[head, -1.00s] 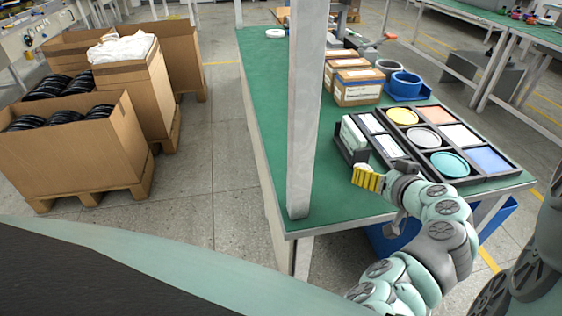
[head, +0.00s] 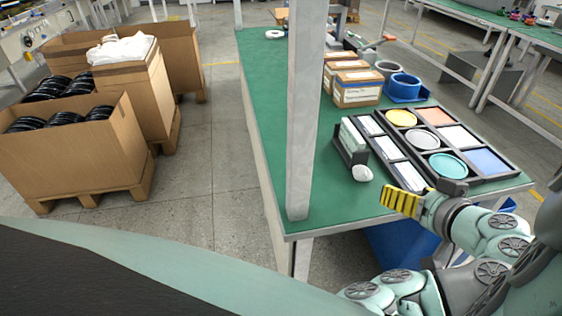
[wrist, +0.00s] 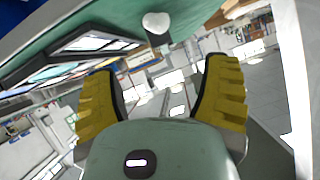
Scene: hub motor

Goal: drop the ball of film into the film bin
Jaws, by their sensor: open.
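The ball of film (head: 362,173) is a small white lump on the green table top, beside the black card rack near the table's front edge. It also shows in the wrist view (wrist: 155,22), beyond the fingertips. My gripper (head: 402,201) has yellow ribbed fingers and is at the table's front edge, to the right of the ball and apart from it. In the wrist view my gripper (wrist: 165,75) is open, with nothing between its fingers. A tall cardboard box (head: 128,75) filled with white film stands on the floor at left; it looks like the film bin.
A grey post (head: 305,120) rises from the table's front left corner. A black tray (head: 475,182) with coloured discs and sheets lies right of the ball. Cardboard boxes (head: 357,88) stand farther back. A carton of black rings (head: 75,150) stands before the film box. Floor between table and cartons is clear.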

